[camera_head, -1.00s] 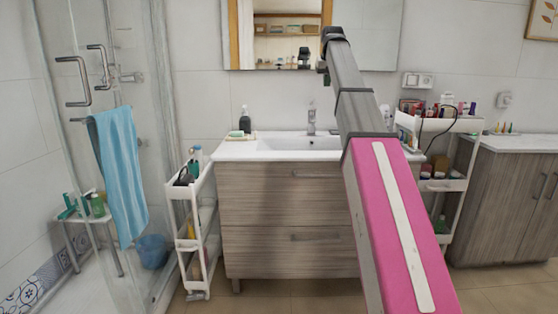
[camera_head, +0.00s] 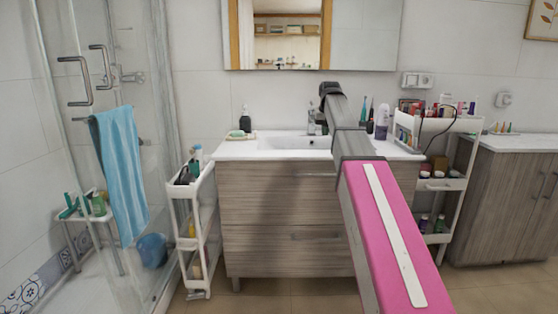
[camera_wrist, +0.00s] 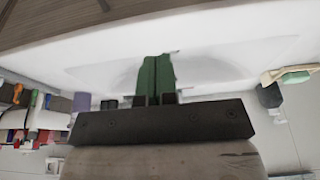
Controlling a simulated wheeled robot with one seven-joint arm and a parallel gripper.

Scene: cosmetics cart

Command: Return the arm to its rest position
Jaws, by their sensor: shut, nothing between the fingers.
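My arm (camera_head: 385,230), with a pink cover and grey links, rises from the lower right of the head view. Its dark far end stands in front of the right part of the sink. My gripper (camera_wrist: 158,62) shows in the wrist view as two green fingers pressed together with nothing between them. Behind them is the white sink basin (camera_wrist: 95,72). The gripper itself is hidden behind the arm's end in the head view.
The wooden vanity (camera_head: 275,205) stands ahead, with a soap dispenser (camera_head: 245,119) at its left. A white cart (camera_head: 197,235) stands left of it, and a loaded white cart (camera_head: 447,185) right of it. A blue towel (camera_head: 122,165) hangs on the shower door.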

